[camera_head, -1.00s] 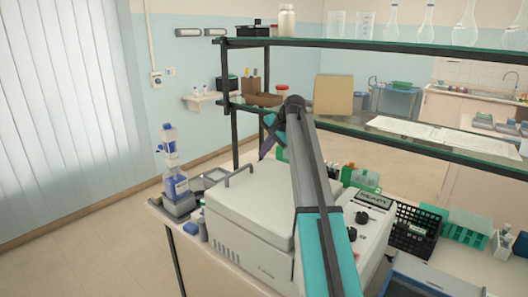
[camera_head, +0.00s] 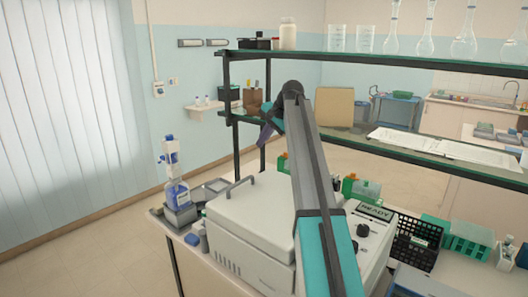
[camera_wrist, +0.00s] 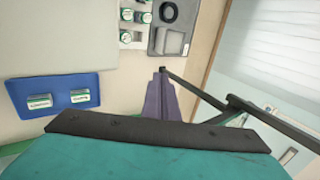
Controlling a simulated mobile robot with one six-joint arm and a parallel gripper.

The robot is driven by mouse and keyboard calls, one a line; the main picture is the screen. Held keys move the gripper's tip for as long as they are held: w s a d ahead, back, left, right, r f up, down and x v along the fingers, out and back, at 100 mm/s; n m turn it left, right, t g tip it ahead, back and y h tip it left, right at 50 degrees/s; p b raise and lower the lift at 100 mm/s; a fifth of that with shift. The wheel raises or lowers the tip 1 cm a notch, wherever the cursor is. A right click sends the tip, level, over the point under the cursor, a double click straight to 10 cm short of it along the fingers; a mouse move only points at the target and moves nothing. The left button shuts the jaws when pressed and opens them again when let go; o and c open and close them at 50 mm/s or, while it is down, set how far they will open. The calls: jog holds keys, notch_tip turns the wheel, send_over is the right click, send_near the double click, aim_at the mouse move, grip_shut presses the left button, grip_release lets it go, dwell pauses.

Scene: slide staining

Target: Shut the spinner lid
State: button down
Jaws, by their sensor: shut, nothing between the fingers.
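The spinner (camera_head: 250,268) is a white box on the bench in the head view, with a panel reading READY. Its white lid (camera_head: 262,205), with a grey handle (camera_head: 241,187), lies level over the body. My arm hides its right part, and I cannot tell whether it is fully flush. My purple gripper (camera_head: 265,141) is beyond and above the lid, apart from the handle, near the shelf. In the wrist view my gripper (camera_wrist: 160,75) shows as shut fingers with nothing between them.
The glass shelf (camera_head: 440,160) with dark posts stands close behind my arm. A wash bottle (camera_head: 176,192) stands left of the spinner, a black rack (camera_head: 415,238) right of it. In the wrist view a blue mat (camera_wrist: 55,108) holds two small boxes.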

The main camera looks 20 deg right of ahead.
jog(key=shift+w+a+r+p, duration=0.1)
jog(key=shift+w+r+p, duration=0.1)
jog(key=shift+r+p, duration=0.4)
jog(key=shift+w+a+r+p, duration=0.1)
jog(key=shift+w+r+p, duration=0.15)
jog(key=shift+r, duration=0.6)
jog(key=shift+w+a+r+p, duration=0.15)
jog(key=shift+r+p, duration=0.3)
jog(key=shift+r, duration=0.3)
jog(key=shift+d, duration=0.1)
